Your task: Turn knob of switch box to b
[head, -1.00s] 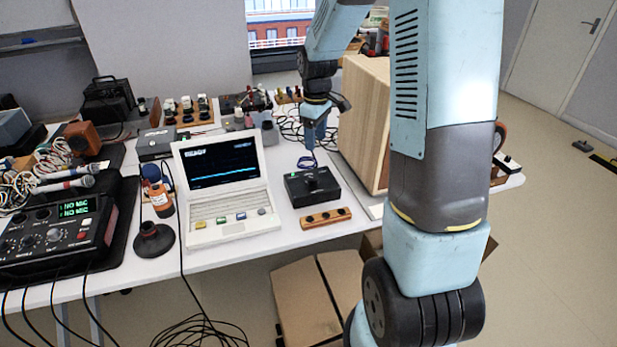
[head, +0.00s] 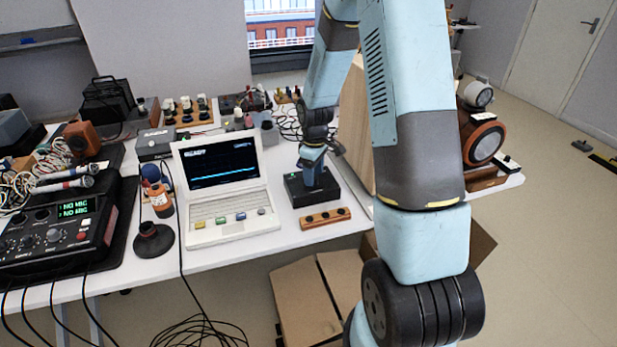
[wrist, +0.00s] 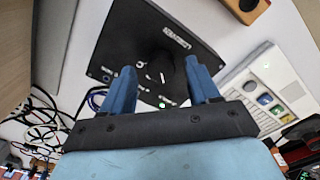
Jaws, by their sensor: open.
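The switch box (head: 297,191) is a low black box on the white table, right of the laptop. In the wrist view the box (wrist: 112,44) fills the upper middle, with white lettering and a small green light at its lower edge. Its dark knob (wrist: 155,68) has a white pointer line; the position letters are too small to read. My gripper (head: 313,178) points down over the box in the head view and partly hides it. Its two blue fingers (wrist: 160,68) are open, on either side of the knob in the picture. I cannot tell whether they touch it.
The open laptop (head: 225,195) stands close on the left. A wooden strip with dark holes (head: 325,218) lies in front of the box. A wooden cabinet (head: 352,130) stands to the right, partly behind my arm. Cables (head: 283,125) lie behind.

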